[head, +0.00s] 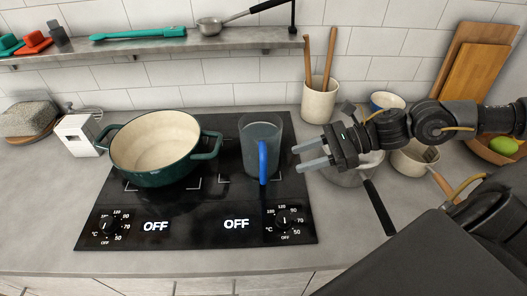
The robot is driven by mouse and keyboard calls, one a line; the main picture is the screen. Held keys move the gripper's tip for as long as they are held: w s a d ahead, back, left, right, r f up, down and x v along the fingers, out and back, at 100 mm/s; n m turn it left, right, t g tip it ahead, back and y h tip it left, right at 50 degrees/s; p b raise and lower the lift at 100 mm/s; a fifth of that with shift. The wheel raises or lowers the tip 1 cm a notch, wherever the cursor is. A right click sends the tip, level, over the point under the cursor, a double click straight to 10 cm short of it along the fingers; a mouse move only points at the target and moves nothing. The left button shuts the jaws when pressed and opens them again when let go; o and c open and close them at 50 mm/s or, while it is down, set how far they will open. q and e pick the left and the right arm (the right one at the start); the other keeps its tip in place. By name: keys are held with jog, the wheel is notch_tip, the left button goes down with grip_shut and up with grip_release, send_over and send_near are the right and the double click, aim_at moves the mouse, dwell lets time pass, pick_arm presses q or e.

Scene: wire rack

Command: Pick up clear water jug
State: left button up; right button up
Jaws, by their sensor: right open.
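The clear water jug (261,132) stands upright on the right side of the black cooktop (196,236). It looks grey and see-through, and its blue handle (263,162) faces the front. My right gripper (310,155) is open and empty, just right of the jug, with its two fingers pointing left toward it. A gap shows between the fingertips and the jug. My left gripper is not in view.
A green pot (158,177) stands on the cooktop left of the jug. Behind my right gripper are a utensil crock (319,101) and a blue bowl (386,101). Pans (410,160) sit beneath and beside my right arm.

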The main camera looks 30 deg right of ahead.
aim_at(263, 171)
jog(key=p+x, duration=0.5)
jog(key=x, duration=0.5)
jog(key=shift+a+f, duration=0.1)
jog(key=shift+a, duration=0.05)
jog(key=shift+w+a+f, duration=0.1)
jog(key=shift+a+f, duration=0.05)
jog(key=shift+f, duration=0.05)
jog(key=shift+c, duration=0.4)
grip_shut()
dwell(0.9)
